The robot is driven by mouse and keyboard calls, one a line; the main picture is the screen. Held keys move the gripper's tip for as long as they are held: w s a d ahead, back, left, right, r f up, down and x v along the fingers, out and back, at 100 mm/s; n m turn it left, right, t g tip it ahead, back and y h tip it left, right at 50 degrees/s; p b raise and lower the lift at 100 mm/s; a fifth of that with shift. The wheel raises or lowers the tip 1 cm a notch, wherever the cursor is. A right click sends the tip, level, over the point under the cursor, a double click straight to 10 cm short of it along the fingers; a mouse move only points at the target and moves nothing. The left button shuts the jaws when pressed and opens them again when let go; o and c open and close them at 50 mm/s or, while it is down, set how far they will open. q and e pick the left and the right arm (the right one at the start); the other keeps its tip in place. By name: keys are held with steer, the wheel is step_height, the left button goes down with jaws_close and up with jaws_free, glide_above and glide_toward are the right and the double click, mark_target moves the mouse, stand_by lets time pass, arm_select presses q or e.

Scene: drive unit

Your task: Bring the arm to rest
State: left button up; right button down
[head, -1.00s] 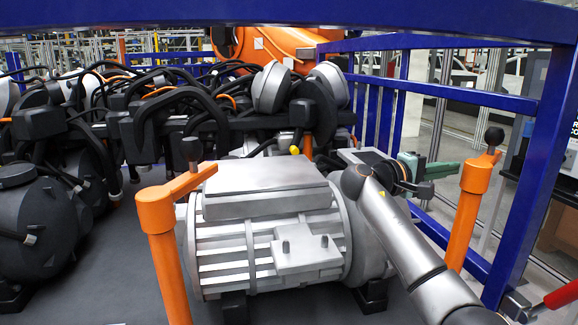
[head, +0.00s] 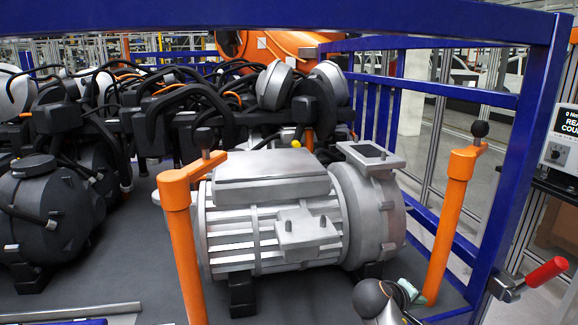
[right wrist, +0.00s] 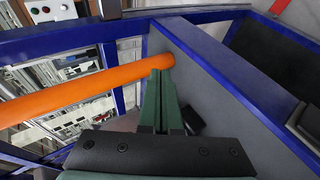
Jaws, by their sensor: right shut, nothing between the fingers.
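My right arm (head: 375,300) shows only at the bottom edge of the head view, to the right of centre. Its green gripper (head: 410,291) is low, in front of the grey drive unit (head: 275,225) and beside the right orange post (head: 450,220). In the right wrist view the two green fingers of my right gripper (right wrist: 161,85) lie together, shut and empty. An orange post (right wrist: 85,93) crosses close to the fingertips there; I cannot tell whether they touch. My left gripper is not in view.
A left orange post (head: 182,240) stands at the drive unit's left. A blue frame (head: 535,130) with a red-handled lever (head: 545,272) encloses the right side. Black robot parts (head: 50,210) crowd the left and back.

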steer(key=s+a+f+m+g+y, duration=0.1)
steer(key=s+a+f+y, duration=0.15)
steer(key=s+f, duration=0.55)
steer(key=s+a+f+g+y, duration=0.1)
steer(key=s+f+y, duration=0.2)
steer(key=s+f, duration=0.5)
steer(key=s+a+r+m+y, duration=0.1)
steer(key=s+a+r+y, duration=0.1)
steer(key=s, duration=0.7)
steer(key=s+a+r+m+y, duration=0.1)
steer(key=s+a+y, duration=0.1)
steer(key=s, duration=0.7)
steer(key=w+a+f+t+y+p, duration=0.2)
steer(key=w+a+f+t, duration=0.2)
steer(key=f, duration=0.4)
steer(key=shift+f+t, duration=0.4)
steer(key=shift+t, duration=0.1)
